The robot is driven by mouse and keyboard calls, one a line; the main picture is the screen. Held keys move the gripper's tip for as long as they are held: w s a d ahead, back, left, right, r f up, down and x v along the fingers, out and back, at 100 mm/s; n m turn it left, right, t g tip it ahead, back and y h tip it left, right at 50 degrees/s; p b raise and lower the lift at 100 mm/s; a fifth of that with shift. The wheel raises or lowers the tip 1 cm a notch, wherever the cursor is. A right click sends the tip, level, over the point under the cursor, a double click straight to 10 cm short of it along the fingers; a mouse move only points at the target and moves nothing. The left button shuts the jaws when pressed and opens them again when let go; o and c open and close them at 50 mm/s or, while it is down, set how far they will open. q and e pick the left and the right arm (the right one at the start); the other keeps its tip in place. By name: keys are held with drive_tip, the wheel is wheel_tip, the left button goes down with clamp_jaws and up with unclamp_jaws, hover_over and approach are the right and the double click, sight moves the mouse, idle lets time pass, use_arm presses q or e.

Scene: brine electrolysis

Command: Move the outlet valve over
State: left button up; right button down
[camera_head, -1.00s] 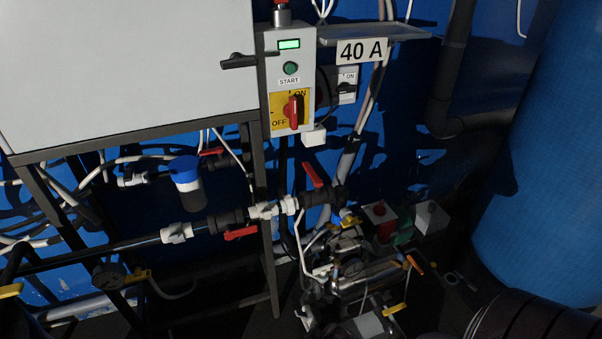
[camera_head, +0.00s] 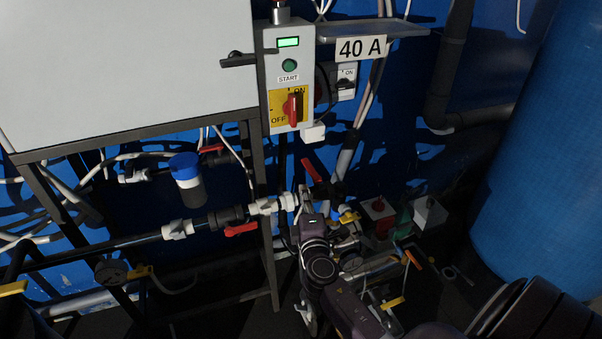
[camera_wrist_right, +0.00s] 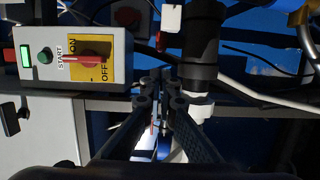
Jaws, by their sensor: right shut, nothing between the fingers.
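A red valve handle (camera_head: 312,171) slants up from a black valve body on the pipe, just right of the grey frame post in the head view. A second red handle (camera_head: 241,230) lies nearly level under the pipe, left of the post. I cannot tell which one is the outlet valve. My right gripper (camera_head: 304,190) is shut and empty beside the white fitting (camera_head: 288,201), just below the slanted handle. I cannot tell if it touches either. In the right wrist view the closed fingers (camera_wrist_right: 166,78) lie left of a black pipe part (camera_wrist_right: 200,50). My left gripper is out of view.
The control box (camera_head: 289,80) with a red rotary switch hangs above the valves. A grey cabinet (camera_head: 120,70) fills the upper left. Pump fittings and a yellow-handled valve (camera_head: 392,303) crowd the lower middle. A blue tank (camera_head: 545,160) stands at the right.

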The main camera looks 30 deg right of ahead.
sight(311, 170)
drive_tip(key=x, duration=0.9)
drive_tip(key=shift+p, duration=0.35)
drive_tip(key=shift+s, duration=0.1)
